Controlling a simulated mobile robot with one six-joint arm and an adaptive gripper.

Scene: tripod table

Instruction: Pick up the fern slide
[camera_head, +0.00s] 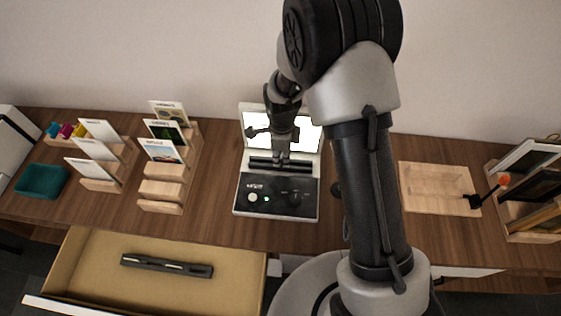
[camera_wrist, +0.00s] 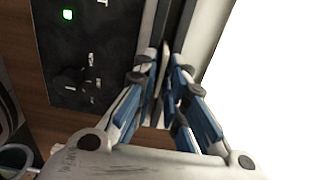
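My gripper (camera_head: 282,156) points down at the black slotted bars (camera_head: 258,161) of a light box (camera_head: 241,196) in the head view. In the wrist view its blue-padded fingers (camera_wrist: 165,75) are close together over the bars. A thin pale edge shows between them; I cannot tell whether it is held or part of the box. A card with a dark green picture (camera_head: 167,131), possibly the fern slide, stands tilted in the wooden stepped rack (camera_head: 162,189), well left of my gripper. Its label is too small to read.
Another rack (camera_head: 100,185) of cards and a teal tray (camera_head: 41,181) stand at left. A drawer (camera_head: 95,258) is open at front left and holds a black holder (camera_head: 166,266). A wooden tray (camera_head: 436,187) and a frame rack (camera_head: 531,232) stand at right. A green light (camera_wrist: 68,14) glows on the box.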

